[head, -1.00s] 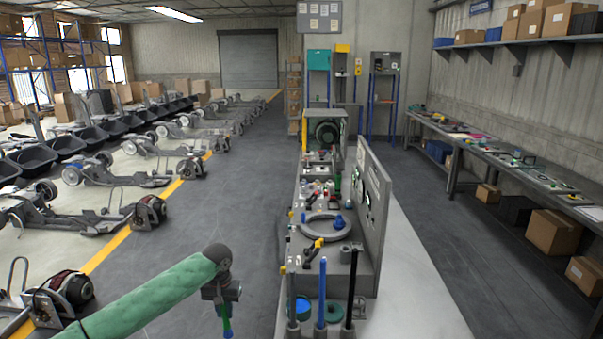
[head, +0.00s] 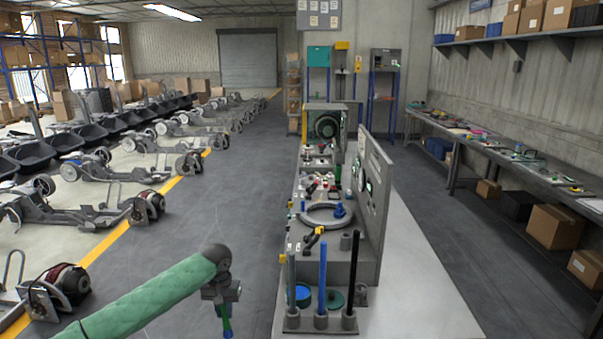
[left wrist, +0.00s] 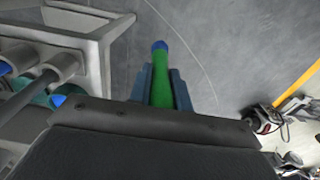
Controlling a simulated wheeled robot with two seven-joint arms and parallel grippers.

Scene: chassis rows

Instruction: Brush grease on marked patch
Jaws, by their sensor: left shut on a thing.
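My left gripper (head: 223,303) hangs over the open floor, to the left of the workbench. It is shut on a slim tool with a green handle (left wrist: 162,92) and a blue end, which points down in the head view. The left wrist view shows the green handle between the two fingers (left wrist: 163,88). I cannot tell from these frames whether this tool is the grease brush. A ring-shaped grey part (head: 327,222) lies on the bench. No marked patch can be made out. My right gripper is not in view.
The workbench (head: 415,300) carries upright rods in holders, including a blue rod (head: 322,272), plus a blue round container (head: 302,294). An upright panel (head: 375,205) stands along it. Chassis (head: 65,210) stand in rows at left beyond a yellow line. The grey aisle is clear.

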